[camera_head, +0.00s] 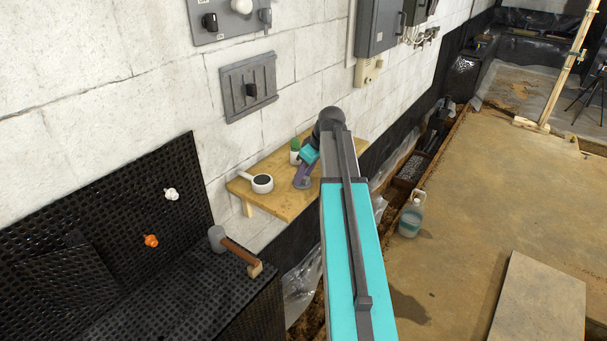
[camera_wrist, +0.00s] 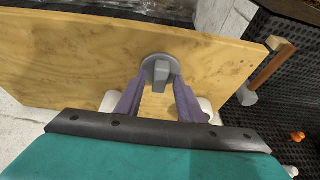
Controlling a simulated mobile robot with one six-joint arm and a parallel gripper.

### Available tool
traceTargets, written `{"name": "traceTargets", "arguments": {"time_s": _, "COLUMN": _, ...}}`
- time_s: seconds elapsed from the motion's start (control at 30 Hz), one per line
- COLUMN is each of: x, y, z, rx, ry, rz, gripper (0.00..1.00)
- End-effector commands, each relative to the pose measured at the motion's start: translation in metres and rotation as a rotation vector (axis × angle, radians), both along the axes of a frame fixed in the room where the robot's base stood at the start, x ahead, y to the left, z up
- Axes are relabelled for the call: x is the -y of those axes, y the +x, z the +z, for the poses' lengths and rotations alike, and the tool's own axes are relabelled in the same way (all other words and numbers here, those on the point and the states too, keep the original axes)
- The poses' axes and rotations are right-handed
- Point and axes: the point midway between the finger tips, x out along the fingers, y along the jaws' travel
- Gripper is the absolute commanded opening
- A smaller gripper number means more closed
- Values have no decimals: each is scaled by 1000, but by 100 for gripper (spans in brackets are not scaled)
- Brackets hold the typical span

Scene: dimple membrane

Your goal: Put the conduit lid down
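The conduit lid is a grey disc with a raised grip bar (camera_wrist: 161,71). In the wrist view it is at upper centre, over the wooden shelf (camera_wrist: 70,50), and seems to rest on it. My gripper (camera_wrist: 161,80) has two purple fingers, one on each side of the grip bar. Narrow gaps seem to show between the bar and the fingertips, so the gripper looks open around it. In the head view my gripper (camera_head: 304,174) reaches down to the shelf (camera_head: 285,205), and the lid is mostly hidden by the fingers.
A mallet (camera_head: 235,249) lies on the black mesh-covered block. A jug (camera_head: 411,218) stands on the floor at right. The shelf's front-left part is clear.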

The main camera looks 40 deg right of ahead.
Motion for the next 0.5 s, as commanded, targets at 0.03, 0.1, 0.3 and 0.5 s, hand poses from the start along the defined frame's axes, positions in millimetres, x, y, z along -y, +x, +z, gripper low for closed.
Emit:
{"name": "traceTargets", "arguments": {"time_s": 0.03, "x": 0, "y": 0, "z": 0, "rx": 0, "ry": 0, "rz": 0, "gripper": 35}}
{"name": "traceTargets", "arguments": {"time_s": 0.1, "x": 0, "y": 0, "z": 0, "rx": 0, "ry": 0, "rz": 0, "gripper": 35}}
{"name": "traceTargets", "arguments": {"time_s": 0.3, "x": 0, "y": 0, "z": 1, "rx": 0, "ry": 0, "rz": 0, "gripper": 35}}
{"name": "traceTargets", "arguments": {"time_s": 0.5, "x": 1, "y": -1, "z": 7, "rx": 1, "ry": -1, "rz": 0, "gripper": 35}}
